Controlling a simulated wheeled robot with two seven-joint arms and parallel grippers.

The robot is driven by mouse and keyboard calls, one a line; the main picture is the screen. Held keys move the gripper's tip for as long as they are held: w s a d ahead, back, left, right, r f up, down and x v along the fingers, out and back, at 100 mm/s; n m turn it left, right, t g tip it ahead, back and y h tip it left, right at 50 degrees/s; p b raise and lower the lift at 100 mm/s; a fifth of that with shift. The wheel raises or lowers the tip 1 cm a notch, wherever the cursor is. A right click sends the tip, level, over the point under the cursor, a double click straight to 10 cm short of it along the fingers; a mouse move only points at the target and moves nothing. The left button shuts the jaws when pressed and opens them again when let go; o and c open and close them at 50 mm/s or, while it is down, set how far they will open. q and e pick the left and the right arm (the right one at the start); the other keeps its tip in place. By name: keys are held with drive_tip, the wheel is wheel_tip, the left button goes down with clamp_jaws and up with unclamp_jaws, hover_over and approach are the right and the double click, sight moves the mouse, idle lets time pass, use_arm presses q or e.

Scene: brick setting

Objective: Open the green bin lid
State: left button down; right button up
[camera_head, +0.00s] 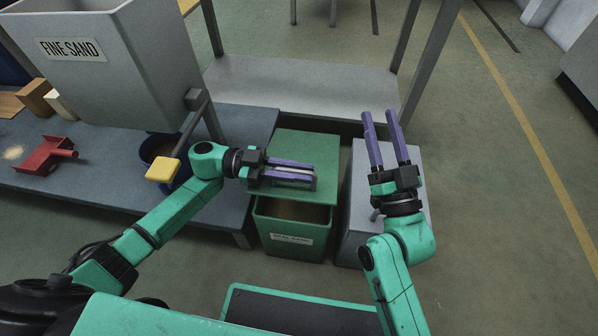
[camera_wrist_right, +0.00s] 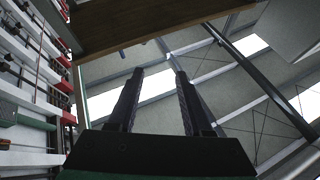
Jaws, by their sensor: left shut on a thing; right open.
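The green bin (camera_head: 292,248) stands on the floor at the middle of the head view, with a white label on its front. Its green lid (camera_head: 318,150) is partly raised. A gap below the lid's front edge shows some of the inside. My left gripper (camera_head: 311,173) reaches over the lid from the left, its purple fingers shut on the pale metal lid handle (camera_head: 293,181). My right gripper (camera_head: 380,114) is open and empty, its fingers pointing up the picture above the grey bin. The right wrist view shows its two dark fingers (camera_wrist_right: 158,75) apart.
A grey bin (camera_head: 415,160) stands close to the green bin's right. A blue-grey table (camera_head: 215,215) on the left bears a FINE SAND hopper (camera_head: 150,85), a yellow-ended lever (camera_head: 163,170) and a red scoop (camera_head: 43,158). A grey shelf (camera_head: 300,85) is behind. Floor is free at right.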

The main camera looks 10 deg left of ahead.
use_arm(q)
drive_tip(key=shift+w+a+r+p, duration=0.1)
drive_tip(key=shift+w+r+p, duration=0.35)
drive_tip(key=shift+r, duration=0.15)
drive_tip(key=shift+w+r+p, duration=0.25)
drive_tip(key=shift+r+p, duration=0.1)
drive_tip(key=shift+r, duration=0.05)
use_arm(e)
drive_tip(key=s+a+f+g, duration=0.1)
drive_tip(key=s+f+g, duration=0.1)
drive_tip(key=f, duration=0.7)
drive_tip(key=s+f+m+g+h, duration=0.1)
drive_tip(key=s+f+g, duration=0.2)
drive_tip(key=f, duration=0.6)
drive_tip(key=shift+a+f+g+h, duration=0.25)
drive_tip(key=shift+a+g+h, duration=0.1)
drive_tip(key=shift+g, duration=0.15)
